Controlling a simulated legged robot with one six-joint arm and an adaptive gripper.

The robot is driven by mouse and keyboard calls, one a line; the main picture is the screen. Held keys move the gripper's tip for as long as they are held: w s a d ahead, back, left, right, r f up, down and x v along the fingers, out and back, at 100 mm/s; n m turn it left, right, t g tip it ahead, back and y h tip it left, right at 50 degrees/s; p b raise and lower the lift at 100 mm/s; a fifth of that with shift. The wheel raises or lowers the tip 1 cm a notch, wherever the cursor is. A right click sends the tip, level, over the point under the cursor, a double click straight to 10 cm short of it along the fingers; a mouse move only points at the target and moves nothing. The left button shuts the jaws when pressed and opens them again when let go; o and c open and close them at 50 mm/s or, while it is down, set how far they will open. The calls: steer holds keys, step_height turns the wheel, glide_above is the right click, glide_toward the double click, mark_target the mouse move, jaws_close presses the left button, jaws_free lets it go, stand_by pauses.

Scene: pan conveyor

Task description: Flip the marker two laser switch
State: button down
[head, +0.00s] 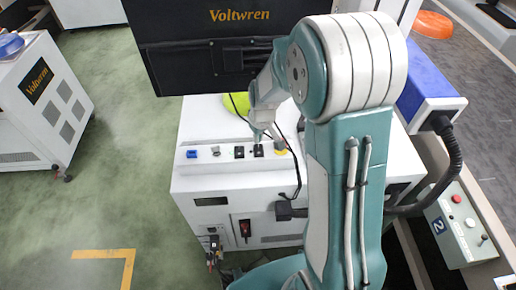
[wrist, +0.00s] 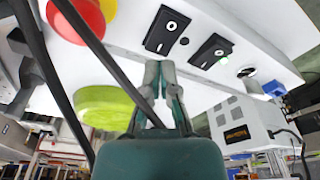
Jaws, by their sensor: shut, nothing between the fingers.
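A white machine cabinet (head: 225,179) has a sloped control strip with two black switches. The right switch (head: 258,150) lies beside a yellow-based stop button (head: 280,151); the left switch (head: 239,152) is next to it. In the wrist view, the switch nearer the stop button (wrist: 168,30) and the other switch (wrist: 211,50) show white round and line marks. I cannot read which one is the laser switch. My gripper (head: 262,136) is shut and empty, just over the right switch. Its fingertips (wrist: 159,66) point at the strip; contact cannot be told.
A blue knob (head: 192,154) and a key switch (head: 216,152) sit left on the strip. A lime-green object (head: 236,104) lies behind it. A black Voltwren housing (head: 200,45) rises at the back. A control box marked 2 (head: 460,225) stands right.

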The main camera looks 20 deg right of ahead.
mark_target(258, 146)
steer(key=shift+f, duration=1.2)
stand_by(0.6)
steer(key=shift+r, duration=3.55)
